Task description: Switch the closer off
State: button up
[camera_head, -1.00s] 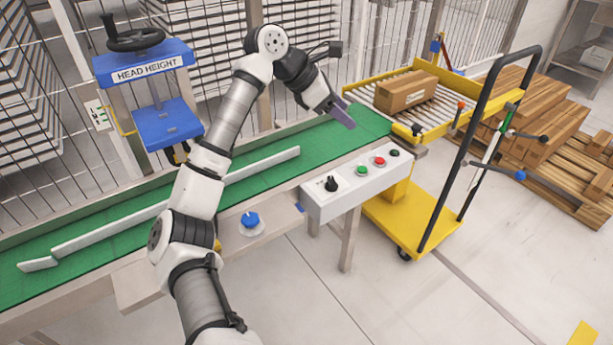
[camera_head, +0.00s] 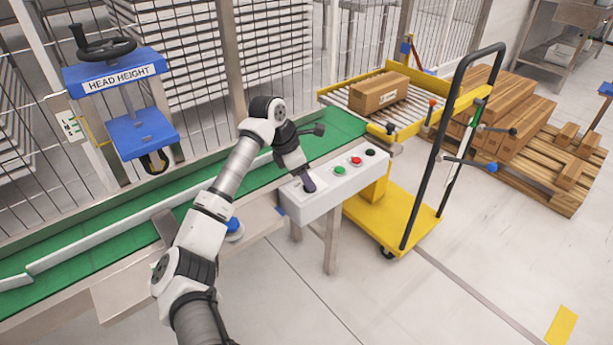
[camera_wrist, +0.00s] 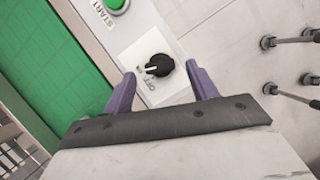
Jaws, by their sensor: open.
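The white control box (camera_head: 335,196) is mounted at the front side of the green conveyor. Its black rotary knob (camera_wrist: 159,65) shows in the wrist view on a white label plate with lettering that looks like OFF (camera_wrist: 149,86). The knob's white pointer line points left in that view. My gripper (camera_head: 309,184) is over the left end of the box and largely hides the knob in the head view. In the wrist view my gripper (camera_wrist: 164,82) is open, with its purple fingers on either side of the knob's position. I cannot tell whether they touch it.
A green button (camera_head: 339,170), a red button (camera_head: 356,161) and a black button (camera_head: 370,152) sit right of the knob. A blue mushroom button (camera_head: 234,227) is near my arm. A yellow cart (camera_head: 400,220) stands right.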

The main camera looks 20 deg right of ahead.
jog(key=shift+x, duration=0.9)
jog(key=shift+c, duration=0.2)
jog(key=c, duration=0.9)
jog(key=shift+c, duration=0.2)
jog(key=shift+n, duration=0.4)
jog(key=n+t, duration=0.1)
jog(key=n, duration=0.1)
jog(key=n+b, duration=0.1)
jog(key=n, duration=0.1)
jog(key=shift+s+t+b, duration=0.2)
jog(key=shift+t+b, duration=0.1)
jog(key=shift+t, duration=0.1)
jog(key=shift+s+d+n+t+y+b, duration=0.1)
jog(key=shift+n+t+y+b, duration=0.25)
jog(key=shift+n, duration=0.7)
jog(key=shift+s+n+t+y+b, duration=0.15)
jog(key=shift+n+t+b, duration=0.25)
jog(key=shift+n, duration=0.65)
jog(key=shift+w+r, duration=0.1)
